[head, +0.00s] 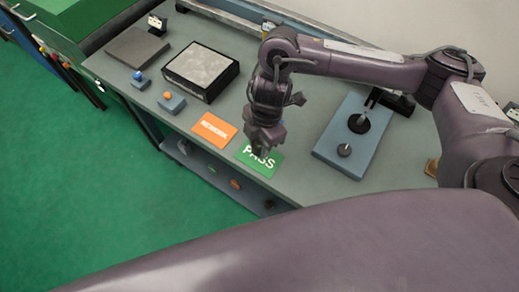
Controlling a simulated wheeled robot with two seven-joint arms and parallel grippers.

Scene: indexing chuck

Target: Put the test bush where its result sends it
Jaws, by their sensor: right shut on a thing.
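My right gripper (264,145) is directly over the green PASS card (270,166), low and pointing down, and covers part of the card and its lettering. It is shut on the test bush, which is mostly hidden by the fingers; I cannot tell whether the bush touches the card. The orange REWORK card (214,129) lies just left of the PASS card and is bare. My left gripper is not in view.
A blue-grey plate with black round parts (335,142) lies right of the PASS card. A dark box with a grey stone-like top (201,69) stands left at the back. Small blocks with a blue knob (139,76) and an orange knob (168,97) sit near the front edge.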

